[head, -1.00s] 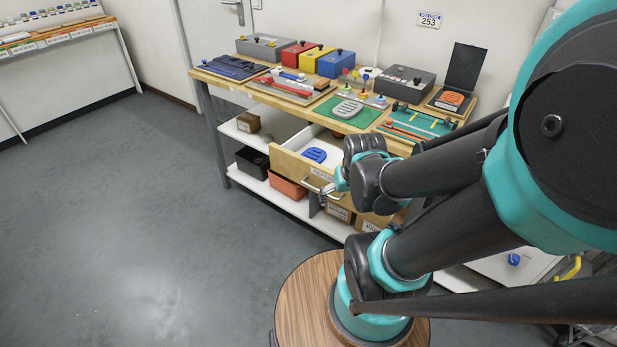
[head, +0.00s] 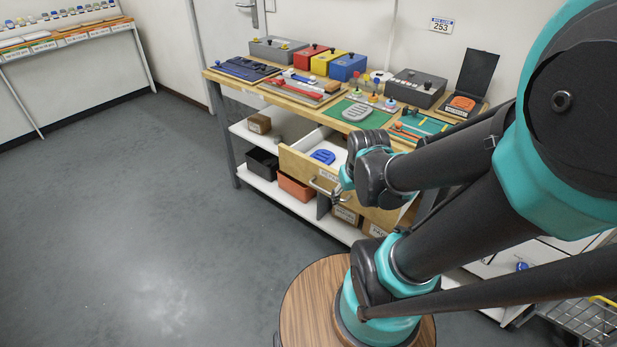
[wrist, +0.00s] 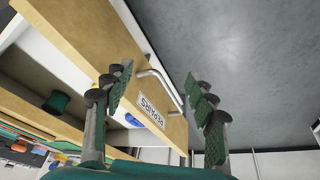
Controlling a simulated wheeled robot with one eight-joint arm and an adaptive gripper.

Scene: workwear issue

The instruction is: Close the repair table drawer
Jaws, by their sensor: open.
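The repair table drawer (head: 303,167) stands open under the worktop, with a wooden front and a metal bar handle (head: 323,190). A blue item (head: 322,157) lies inside. In the wrist view, the drawer front (wrist: 172,120) has a label reading REPAIRS and the handle (wrist: 160,76) shows between my fingers. My gripper (wrist: 158,88) is open, with nothing held. I cannot tell whether its fingers touch the handle. In the head view, my wrist hides the drawer's right part and much of the gripper.
The repair table (head: 262,88) carries coloured boxes, tools and a green mat (head: 342,112). An orange bin (head: 296,187) and a black bin (head: 262,163) sit on the shelf below. A metal cart (head: 580,312) stands at lower right. The floor on the left is clear.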

